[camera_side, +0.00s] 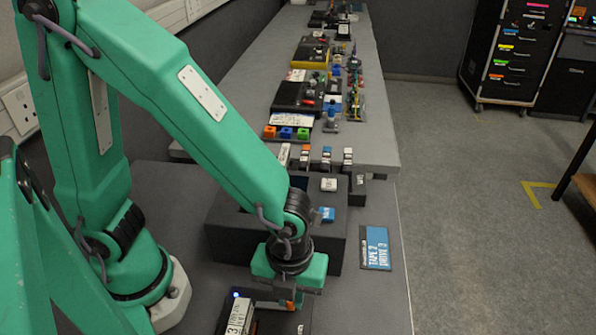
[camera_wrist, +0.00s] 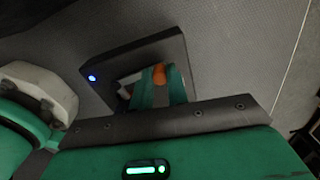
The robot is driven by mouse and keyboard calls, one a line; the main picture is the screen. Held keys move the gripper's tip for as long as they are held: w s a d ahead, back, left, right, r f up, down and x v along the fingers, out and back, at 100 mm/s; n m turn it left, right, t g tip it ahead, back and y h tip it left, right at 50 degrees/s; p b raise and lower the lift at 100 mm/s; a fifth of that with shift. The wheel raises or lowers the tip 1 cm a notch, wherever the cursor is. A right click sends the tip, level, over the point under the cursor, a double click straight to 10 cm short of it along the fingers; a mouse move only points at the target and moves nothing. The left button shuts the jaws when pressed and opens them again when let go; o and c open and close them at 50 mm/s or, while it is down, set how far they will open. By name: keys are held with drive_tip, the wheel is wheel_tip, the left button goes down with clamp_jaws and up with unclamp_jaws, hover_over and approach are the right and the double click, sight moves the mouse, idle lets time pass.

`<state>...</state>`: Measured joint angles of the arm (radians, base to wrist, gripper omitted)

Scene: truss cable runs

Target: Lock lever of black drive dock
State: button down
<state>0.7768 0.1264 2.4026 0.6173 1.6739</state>
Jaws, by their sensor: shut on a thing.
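The black drive dock (camera_side: 268,322) is at the bottom of the side view, partly cut off by the frame edge. A blue light (camera_side: 236,295) glows on it, and a white labelled cartridge (camera_side: 238,318) stands in its left part. In the wrist view the dock (camera_wrist: 110,58) is a dark frame with the same blue light (camera_wrist: 92,78). The orange lever (camera_wrist: 159,75) shows between the fingertips of my gripper (camera_wrist: 161,80). In the side view my gripper (camera_side: 288,296) points down over the dock's right part, shut on the lever. The fingers hide much of the lever.
A dark box (camera_side: 230,230) with small white and blue pieces on top stands just behind my gripper. A blue and black label card (camera_side: 376,248) lies to the right. A long bench (camera_side: 365,140) at the back holds several devices. The grey surface right of the dock is clear.

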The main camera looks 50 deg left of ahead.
drive_tip(key=shift+s+d+m, duration=0.2)
drive_tip(key=shift+d+m, duration=0.05)
drive_tip(key=shift+m, duration=0.25)
drive_tip(key=c, duration=1.4)
unclamp_jaws()
drive_tip(key=shift+o, duration=0.2)
drive_tip(key=shift+r, duration=0.1)
drive_tip(key=shift+r, duration=3.85)
